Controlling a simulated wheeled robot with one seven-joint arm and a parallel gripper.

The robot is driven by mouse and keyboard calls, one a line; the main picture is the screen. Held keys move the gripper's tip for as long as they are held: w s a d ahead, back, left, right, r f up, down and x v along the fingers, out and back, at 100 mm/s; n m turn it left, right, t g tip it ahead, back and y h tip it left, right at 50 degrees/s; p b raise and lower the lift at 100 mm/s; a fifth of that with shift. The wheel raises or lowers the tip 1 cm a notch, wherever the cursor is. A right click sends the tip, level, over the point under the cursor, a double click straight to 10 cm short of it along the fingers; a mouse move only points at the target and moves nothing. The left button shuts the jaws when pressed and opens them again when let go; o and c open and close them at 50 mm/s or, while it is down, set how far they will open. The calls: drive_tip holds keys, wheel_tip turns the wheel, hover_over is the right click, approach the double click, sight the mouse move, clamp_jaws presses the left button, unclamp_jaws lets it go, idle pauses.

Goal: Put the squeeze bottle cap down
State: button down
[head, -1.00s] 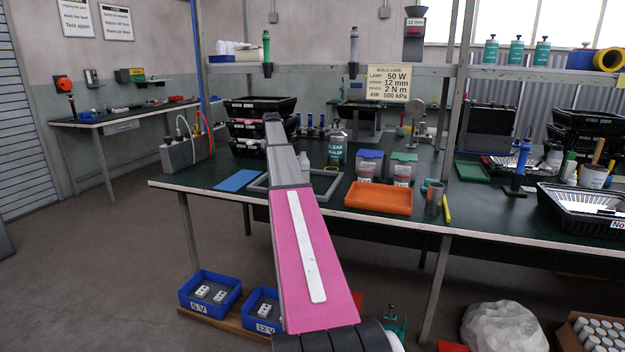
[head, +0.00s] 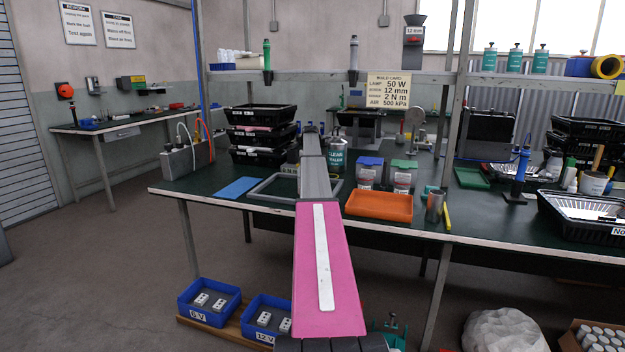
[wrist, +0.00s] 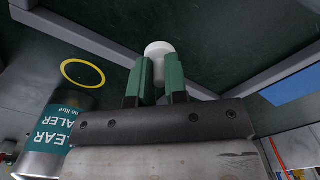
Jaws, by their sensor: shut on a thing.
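The white squeeze bottle cap (wrist: 158,49) is between the green fingertips of my gripper (wrist: 155,75) in the wrist view. My gripper is shut on it. The cap shows over the dark green bench top, inside the corner of a grey frame (wrist: 105,42); I cannot tell whether it touches the bench. In the head view my arm hides the gripper and the cap. The grey frame (head: 262,193) lies on the bench there, partly behind my arm. No squeeze bottle can be made out.
A clear sealer can (wrist: 48,135) stands left of my gripper in the wrist view, near a yellow ring (wrist: 83,73) on the bench. Black stacked trays (head: 260,112), a blue mat (head: 238,187) and an orange tray (head: 380,205) surround the frame.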

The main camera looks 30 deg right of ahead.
drive_tip(key=shift+s+d+f, duration=0.2)
drive_tip(key=shift+d+f, duration=0.2)
drive_tip(key=shift+d, duration=0.15)
drive_tip(key=shift+f, duration=2)
drive_tip(key=shift+f, duration=0.15)
drive_tip(key=c, duration=1.1)
unclamp_jaws()
drive_tip(key=shift+c, duration=0.2)
drive_tip(key=shift+r, duration=0.2)
wheel_tip(320, 180, up, 12)
